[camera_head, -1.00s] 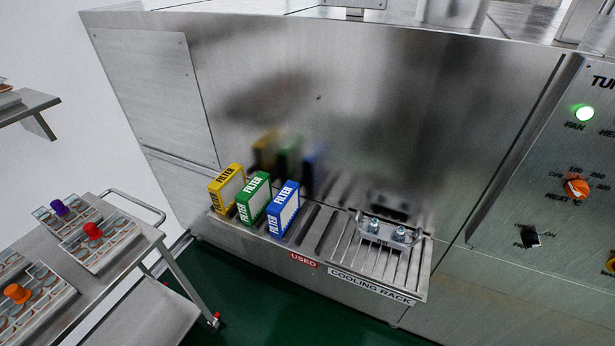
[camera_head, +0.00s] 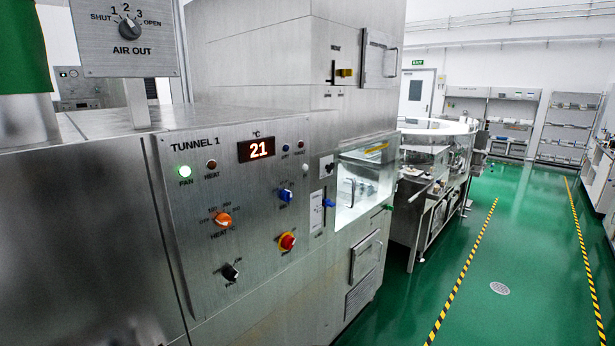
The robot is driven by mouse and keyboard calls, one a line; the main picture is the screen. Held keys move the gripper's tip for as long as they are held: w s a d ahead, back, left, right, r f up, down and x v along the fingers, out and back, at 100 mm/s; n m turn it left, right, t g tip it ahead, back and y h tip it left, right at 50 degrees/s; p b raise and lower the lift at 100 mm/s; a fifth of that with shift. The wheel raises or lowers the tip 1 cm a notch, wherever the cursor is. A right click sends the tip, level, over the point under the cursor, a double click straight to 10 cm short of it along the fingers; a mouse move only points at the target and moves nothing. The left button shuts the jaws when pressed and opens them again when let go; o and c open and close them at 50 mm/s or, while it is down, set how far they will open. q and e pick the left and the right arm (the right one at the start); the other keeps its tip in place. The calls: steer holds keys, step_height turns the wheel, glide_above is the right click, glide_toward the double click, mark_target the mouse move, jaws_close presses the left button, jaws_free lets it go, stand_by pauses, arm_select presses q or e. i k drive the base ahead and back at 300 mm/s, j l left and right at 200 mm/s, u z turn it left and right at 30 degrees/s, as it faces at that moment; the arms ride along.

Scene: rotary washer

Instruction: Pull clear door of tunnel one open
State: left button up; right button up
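The clear door (camera_head: 358,190) of tunnel one is on the machine's right part, in the middle of the head view. It is a lit, see-through pane with a handle-like bar on it, and it looks closed, though the angle makes this hard to judge. The tunnel 1 panel (camera_head: 185,240) is to its left, with a red display (camera_head: 256,149) reading 21, a lit green fan lamp (camera_head: 185,171) and several knobs. Neither of my grippers is in view.
Green floor (camera_head: 400,300) is open to the right of the machine, with yellow-black striped lines (camera_head: 465,265). A round machine (camera_head: 432,185) stands beyond the door. Shelves (camera_head: 570,125) and an exit door (camera_head: 416,95) are at the back.

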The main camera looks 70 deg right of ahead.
mark_target(383, 145)
steer(key=z, duration=2.9)
steer(key=i+u, duration=0.15)
steer(key=u, duration=0.5)
steer(key=i+l+u, duration=0.2)
steer(key=i+l, duration=0.2)
steer(key=l, duration=0.2)
steer(key=i+l+u, duration=0.15)
steer(key=l, duration=0.2)
steer(key=i+l+u, duration=0.1)
steer(key=l, duration=0.25)
steer(key=i+l+u, duration=0.1)
steer(key=i+l, duration=0.2)
steer(key=i+l+u, duration=0.1)
steer(key=l, duration=0.35)
